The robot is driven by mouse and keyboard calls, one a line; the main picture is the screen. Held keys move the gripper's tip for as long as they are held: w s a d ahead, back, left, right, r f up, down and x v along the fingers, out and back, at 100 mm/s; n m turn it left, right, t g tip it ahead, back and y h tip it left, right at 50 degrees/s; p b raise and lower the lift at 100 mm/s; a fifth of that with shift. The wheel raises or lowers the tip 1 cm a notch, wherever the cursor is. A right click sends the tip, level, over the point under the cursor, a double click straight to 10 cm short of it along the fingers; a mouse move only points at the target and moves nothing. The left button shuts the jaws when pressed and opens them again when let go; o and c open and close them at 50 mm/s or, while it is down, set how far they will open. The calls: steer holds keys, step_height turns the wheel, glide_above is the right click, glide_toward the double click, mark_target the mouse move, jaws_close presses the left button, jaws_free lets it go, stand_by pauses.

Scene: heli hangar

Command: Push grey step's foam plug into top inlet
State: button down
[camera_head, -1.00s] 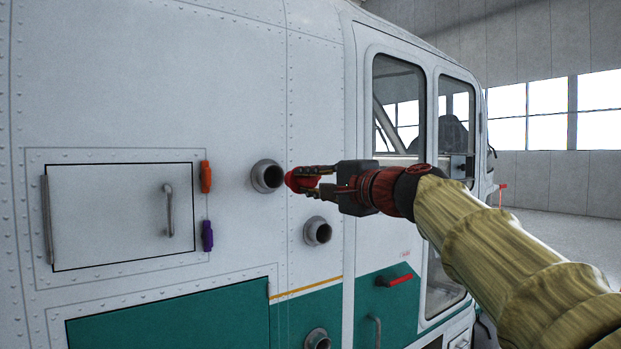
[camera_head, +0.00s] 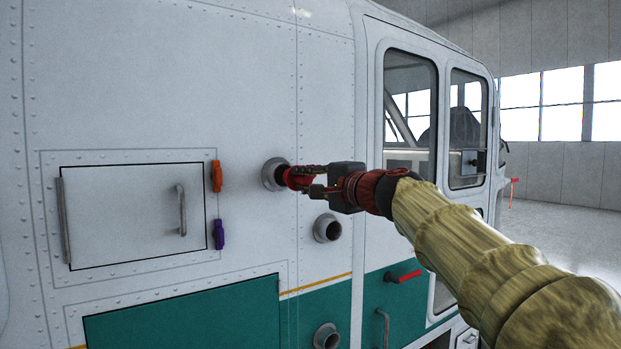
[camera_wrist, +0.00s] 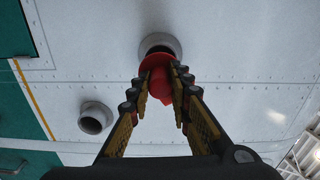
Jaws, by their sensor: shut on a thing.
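The red foam plug (camera_wrist: 160,72) is held between the fingertips of my gripper (camera_head: 305,179). In the head view the plug (camera_head: 291,177) meets the mouth of the top inlet (camera_head: 271,171), a grey round pipe on the white fuselage. In the wrist view the plug's far end overlaps the dark opening of the top inlet (camera_wrist: 160,43); how deep it sits I cannot tell. My gripper is shut on the plug and comes at the inlet from the right. No grey step is clearly in view.
Below are an open middle inlet (camera_head: 327,228) and a lower inlet (camera_head: 327,337). A hatch (camera_head: 130,215) with a handle, an orange latch (camera_head: 216,176) and a purple latch (camera_head: 219,235) are at left. The cabin door (camera_head: 410,200) with a red handle (camera_head: 404,276) is at right.

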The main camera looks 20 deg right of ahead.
mark_target(293, 177)
steer(key=shift+x, duration=1.55)
steer(key=shift+p+x, duration=0.3)
steer(key=shift+x, duration=1.15)
stand_by(0.8)
steer(key=c, duration=1.6)
jaws_free()
steer(key=shift+o, duration=0.2)
